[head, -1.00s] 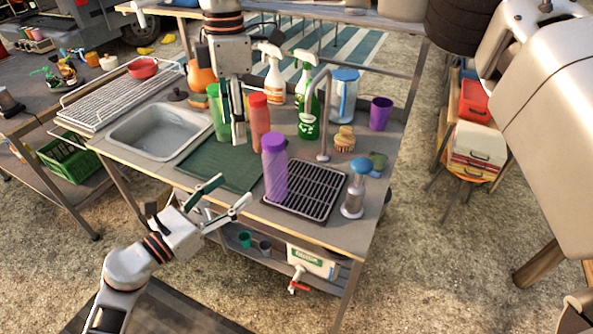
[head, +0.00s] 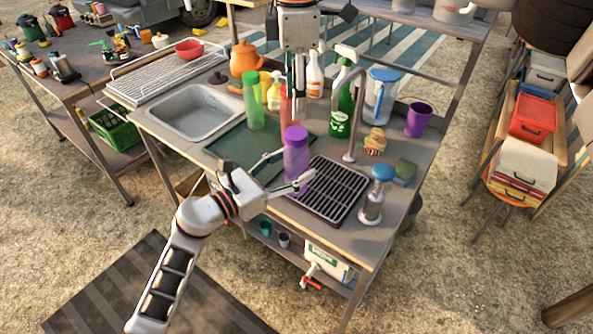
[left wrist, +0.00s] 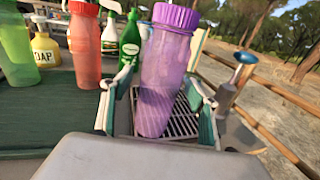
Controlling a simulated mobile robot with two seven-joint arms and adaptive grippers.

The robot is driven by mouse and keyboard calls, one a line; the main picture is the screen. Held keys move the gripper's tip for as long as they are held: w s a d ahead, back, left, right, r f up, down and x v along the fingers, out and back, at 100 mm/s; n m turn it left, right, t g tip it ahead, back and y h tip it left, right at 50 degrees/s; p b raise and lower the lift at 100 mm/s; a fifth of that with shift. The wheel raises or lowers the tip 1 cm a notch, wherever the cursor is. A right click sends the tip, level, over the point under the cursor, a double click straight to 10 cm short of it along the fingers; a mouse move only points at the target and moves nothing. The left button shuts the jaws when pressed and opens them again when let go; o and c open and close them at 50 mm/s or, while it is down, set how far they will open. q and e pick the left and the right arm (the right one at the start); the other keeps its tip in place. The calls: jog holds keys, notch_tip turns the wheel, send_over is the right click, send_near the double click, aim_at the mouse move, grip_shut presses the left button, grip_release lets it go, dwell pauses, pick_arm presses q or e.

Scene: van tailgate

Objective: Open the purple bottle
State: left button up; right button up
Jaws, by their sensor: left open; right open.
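The purple bottle (head: 296,157) stands upright by the left edge of the black drain rack, its ribbed purple cap on. My left gripper (head: 287,171) is open at the bottle's front, low on its body. In the left wrist view the bottle (left wrist: 164,75) is between the two open fingers (left wrist: 158,118), and I see no clear grip on it.
A green bottle (head: 253,105) stands on the dark green mat (head: 236,150), left of the red one. The tap (head: 352,115), spray bottle (head: 341,112) and blue-topped dispenser (head: 374,195) stand to the right. The sink (head: 196,110) is at left.

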aim_at(296, 132)
pick_arm(q)
jog(key=shift+x, duration=0.9)
jog(key=shift+c, duration=0.4)
grip_shut()
pick_arm(e)
jog(key=shift+s+a+m, duration=0.1)
jog(key=shift+m, duration=1.1)
jog(key=shift+f+m, duration=0.15)
jog(key=shift+m, duration=0.85)
jog(key=shift+f, duration=3.85)
